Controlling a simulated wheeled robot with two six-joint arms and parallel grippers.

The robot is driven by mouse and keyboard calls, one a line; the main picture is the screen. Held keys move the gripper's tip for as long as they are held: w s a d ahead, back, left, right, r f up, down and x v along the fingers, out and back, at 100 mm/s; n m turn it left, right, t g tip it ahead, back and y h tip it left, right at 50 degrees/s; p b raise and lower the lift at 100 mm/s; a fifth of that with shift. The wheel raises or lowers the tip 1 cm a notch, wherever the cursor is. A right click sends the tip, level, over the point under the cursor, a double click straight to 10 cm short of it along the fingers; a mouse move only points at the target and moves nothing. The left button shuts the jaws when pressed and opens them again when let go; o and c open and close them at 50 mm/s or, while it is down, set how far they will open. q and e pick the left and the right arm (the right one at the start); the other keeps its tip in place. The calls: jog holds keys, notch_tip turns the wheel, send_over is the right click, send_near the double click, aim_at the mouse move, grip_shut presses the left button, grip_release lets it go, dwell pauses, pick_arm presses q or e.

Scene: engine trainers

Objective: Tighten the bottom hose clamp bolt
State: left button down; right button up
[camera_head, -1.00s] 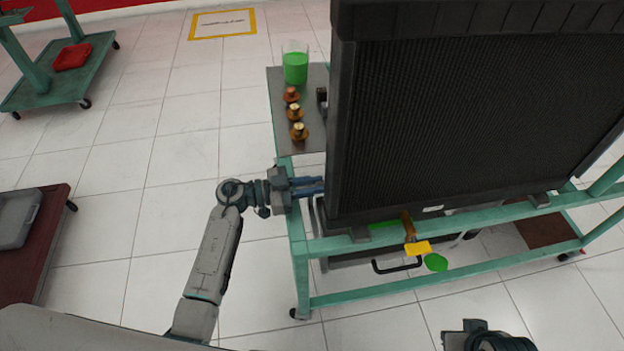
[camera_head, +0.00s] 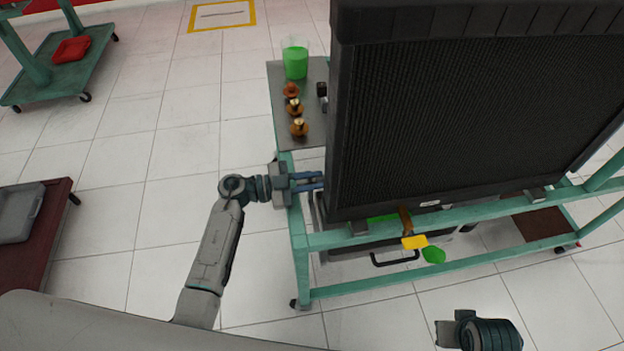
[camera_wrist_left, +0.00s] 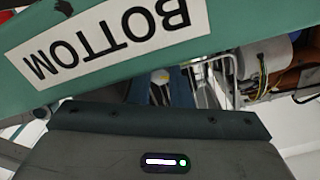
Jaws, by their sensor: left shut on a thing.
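My left gripper (camera_head: 318,180) reaches in at the lower left corner of the large black radiator (camera_head: 470,110), its fingers pointing right. In the left wrist view its blue fingers (camera_wrist_left: 168,86) are shut on a small, pale, partly hidden thing (camera_wrist_left: 160,77) that looks like the bolt head. A green rail with a white "BOTTOM" label (camera_wrist_left: 108,40) runs close above the fingers. The hose clamp itself cannot be made out. My right gripper (camera_head: 450,334) is at the bottom right, away from the stand, and its fingertips are not clear.
The green stand (camera_head: 300,265) frames the radiator. Its side shelf (camera_head: 312,105) carries a beaker of green liquid (camera_head: 295,62) and several brass-coloured fittings (camera_head: 299,127). A yellow-ended tool (camera_head: 414,242) hangs below the radiator.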

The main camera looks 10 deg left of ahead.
pick_arm(q)
jog(key=c, duration=1.3)
grip_release()
jog(key=shift+c, duration=0.2)
jog(key=v, duration=1)
jog(key=shift+s+a, duration=0.15)
jog(key=shift+a, duration=0.25)
